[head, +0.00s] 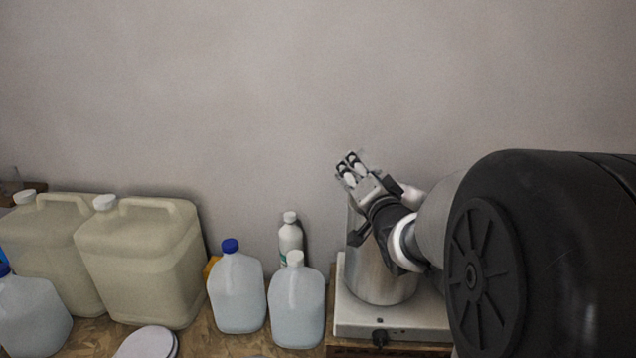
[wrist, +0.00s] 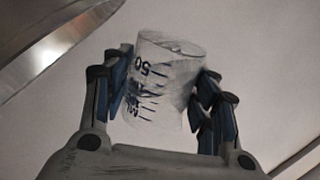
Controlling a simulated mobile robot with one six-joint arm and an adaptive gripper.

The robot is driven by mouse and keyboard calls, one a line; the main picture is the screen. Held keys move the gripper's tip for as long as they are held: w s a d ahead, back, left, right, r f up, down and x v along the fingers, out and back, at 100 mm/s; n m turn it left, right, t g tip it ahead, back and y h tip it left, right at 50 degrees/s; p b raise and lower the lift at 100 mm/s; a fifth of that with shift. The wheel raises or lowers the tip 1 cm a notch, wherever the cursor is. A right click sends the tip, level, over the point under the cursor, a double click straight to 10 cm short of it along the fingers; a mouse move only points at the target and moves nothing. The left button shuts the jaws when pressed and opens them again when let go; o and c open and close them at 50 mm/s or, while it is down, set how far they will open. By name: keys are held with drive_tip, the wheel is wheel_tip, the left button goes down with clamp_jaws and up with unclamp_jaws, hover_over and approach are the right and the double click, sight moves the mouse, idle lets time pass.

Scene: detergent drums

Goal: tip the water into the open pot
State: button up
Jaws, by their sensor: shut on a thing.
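My gripper (head: 352,168) is shut on a clear graduated beaker (wrist: 165,85) with dark markings, held between the finger pads in the wrist view. The markings look turned over and the beaker looks tilted. I cannot tell whether water is in it. In the head view the beaker is mostly hidden by my fingers. The steel pot (head: 378,285) stands on a hot plate (head: 415,320). My gripper is above the pot, near its upper left side, and my wrist hides part of the pot and its mouth. A steel edge (wrist: 45,50), likely the pot's, shows at the wrist view's upper left.
Left of the hot plate stand two clear jugs, one blue-capped (head: 237,292) and one white-capped (head: 297,308), with a white bottle (head: 290,238) behind. Large beige canisters (head: 145,260) stand farther left. A round white lid (head: 147,343) is at the front. The wall is close behind.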

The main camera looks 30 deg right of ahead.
drive_tip(key=shift+f+m+p, duration=0.4)
drive_tip(key=shift+m, duration=0.3)
drive_tip(key=shift+d+r+m+p, duration=0.1)
drive_tip(key=shift+r+m+p, duration=0.35)
drive_tip(key=shift+m+p, duration=0.6)
drive_tip(key=shift+d+f+m+p, duration=0.1)
drive_tip(key=shift+f+m+p, duration=0.35)
drive_tip(key=shift+m+p, duration=0.3)
drive_tip(key=shift+c, duration=0.2)
drive_tip(key=shift+s+d+f+m+p, duration=0.15)
drive_tip(key=shift+d+f+m+p, duration=0.05)
drive_tip(key=shift+d+m+p, duration=0.25)
drive_tip(key=shift+s+d+f+m+p, duration=0.15)
drive_tip(key=shift+d+f+m+p, duration=0.05)
drive_tip(key=shift+d+m+p, duration=0.2)
drive_tip(key=shift+d+r+m+p, duration=0.25)
drive_tip(key=shift+r+m+p, duration=0.1)
drive_tip(key=shift+m, duration=0.5)
idle(0.7)
drive_tip(key=shift+d+f+m, duration=0.1)
drive_tip(key=shift+f+m, duration=0.15)
drive_tip(key=shift+m, duration=0.05)
